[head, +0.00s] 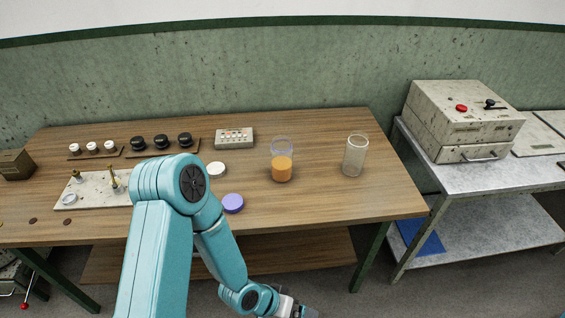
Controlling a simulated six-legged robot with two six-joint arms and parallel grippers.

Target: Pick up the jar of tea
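The jar of tea is most likely the clear glass jar with orange contents in its lower part (281,168), standing upright and open on the wooden table. A second clear jar (355,156), which looks empty, stands to its right. My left arm comes in from the lower left, bends over the table's front and points down. My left gripper (298,309) is at the bottom edge, in front of and below the table, well apart from the jar. Its fingers are mostly cut off. My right gripper is out of view.
A purple disc (232,204) and a white disc (216,169) lie left of the orange jar. Black-topped and white-topped knobs, a small button box (234,138) and a pale board (92,191) are farther left. A metal bench (470,180) with a machine stands right.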

